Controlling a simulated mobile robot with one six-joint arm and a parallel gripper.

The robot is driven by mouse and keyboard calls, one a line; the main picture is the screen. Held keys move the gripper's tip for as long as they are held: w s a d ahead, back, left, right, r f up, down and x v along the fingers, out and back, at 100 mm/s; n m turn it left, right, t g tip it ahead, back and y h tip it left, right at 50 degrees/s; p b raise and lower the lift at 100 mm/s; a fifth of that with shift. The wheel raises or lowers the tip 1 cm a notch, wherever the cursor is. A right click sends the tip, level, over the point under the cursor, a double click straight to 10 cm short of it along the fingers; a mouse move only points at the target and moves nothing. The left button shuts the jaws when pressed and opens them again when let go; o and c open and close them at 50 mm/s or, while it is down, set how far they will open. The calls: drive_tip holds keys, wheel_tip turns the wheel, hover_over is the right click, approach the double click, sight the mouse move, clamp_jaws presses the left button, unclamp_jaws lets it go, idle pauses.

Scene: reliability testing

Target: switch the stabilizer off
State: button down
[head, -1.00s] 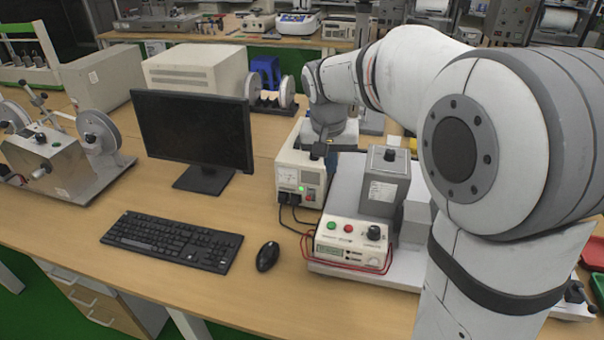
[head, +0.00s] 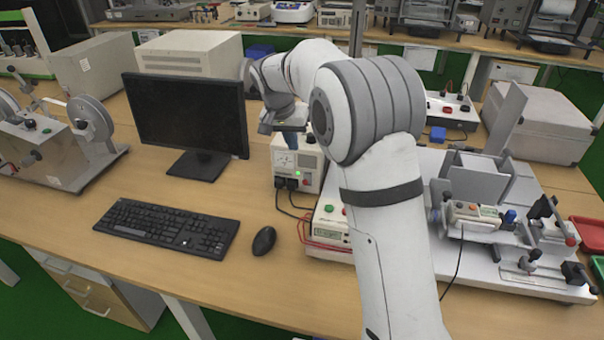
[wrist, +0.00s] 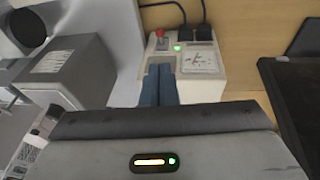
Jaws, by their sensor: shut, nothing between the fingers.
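The stabilizer is a cream box (head: 312,178) right of the monitor in the head view, with a dial on its front and a lit green lamp (head: 298,173).
A monitor (head: 190,115) stands just left of the stabilizer, with a keyboard (head: 165,230) and mouse (head: 264,240) in front. Dark plugs and cables leave the stabilizer's front. A device with a green button (head: 328,208) sits close to its right front, partly behind my arm.

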sight(304, 181)
drive_tip(key=x, duration=1.4)
drive_tip(key=shift+p, duration=0.35)
drive_tip(key=shift+a+f+b, duration=0.1)
drive_tip(key=shift+f+b, duration=0.15)
drive_tip(key=shift+b, duration=0.4)
